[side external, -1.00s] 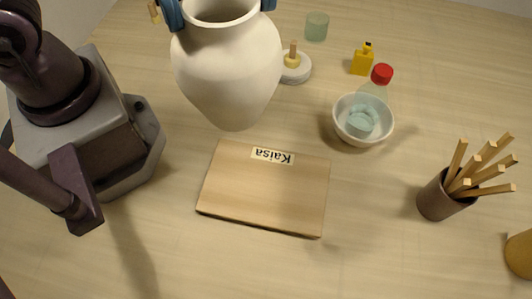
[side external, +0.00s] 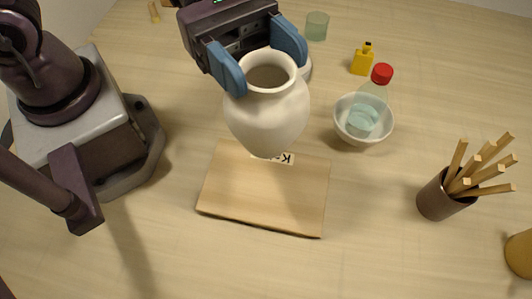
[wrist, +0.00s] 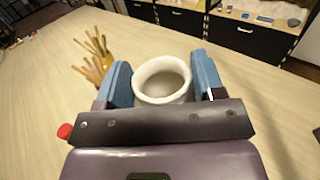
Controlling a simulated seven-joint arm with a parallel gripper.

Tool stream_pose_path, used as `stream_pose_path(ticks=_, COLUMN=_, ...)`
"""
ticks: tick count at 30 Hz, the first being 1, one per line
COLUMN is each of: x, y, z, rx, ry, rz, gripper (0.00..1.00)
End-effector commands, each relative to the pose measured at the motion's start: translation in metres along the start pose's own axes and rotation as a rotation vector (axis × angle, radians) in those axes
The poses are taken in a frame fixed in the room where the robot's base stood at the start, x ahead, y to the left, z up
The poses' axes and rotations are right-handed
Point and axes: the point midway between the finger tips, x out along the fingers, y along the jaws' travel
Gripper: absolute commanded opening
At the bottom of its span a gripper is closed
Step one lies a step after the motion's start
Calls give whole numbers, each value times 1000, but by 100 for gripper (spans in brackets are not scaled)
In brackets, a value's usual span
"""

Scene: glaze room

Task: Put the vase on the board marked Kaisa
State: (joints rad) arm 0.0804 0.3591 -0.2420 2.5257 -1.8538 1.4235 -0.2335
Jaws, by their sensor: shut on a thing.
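The white vase (side external: 268,118) is upright between the blue fingers of my gripper (side external: 258,66), which is shut on it near the neck. In the side view the vase covers the far part of the wooden board (side external: 262,200) and most of its Kaisa label (side external: 287,158). The vase's base seems to be just above the board or at it; I cannot tell whether they touch. In the wrist view the vase's open mouth (wrist: 163,80) shows between the two fingers. The board is hidden there.
A white bowl (side external: 345,128) with a red-capped bottle (side external: 381,76) in it stands right of the vase. A yellow bottle (side external: 362,60) and a glass (side external: 317,26) are behind. A brown cup of wooden sticks (side external: 437,199) stands at the right. The table in front of the board is clear.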

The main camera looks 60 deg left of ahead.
Motion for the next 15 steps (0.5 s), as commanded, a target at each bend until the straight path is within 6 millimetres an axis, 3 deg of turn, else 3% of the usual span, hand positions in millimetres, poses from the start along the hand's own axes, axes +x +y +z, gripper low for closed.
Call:
stream_pose_path(ticks=6, x=0, y=0, z=-46, rx=-6, ry=-2, rz=-2, gripper=0)
stream_pose_path(ticks=15, x=0, y=0, z=-78, rx=-3, ry=-2, rz=-3, gripper=0)
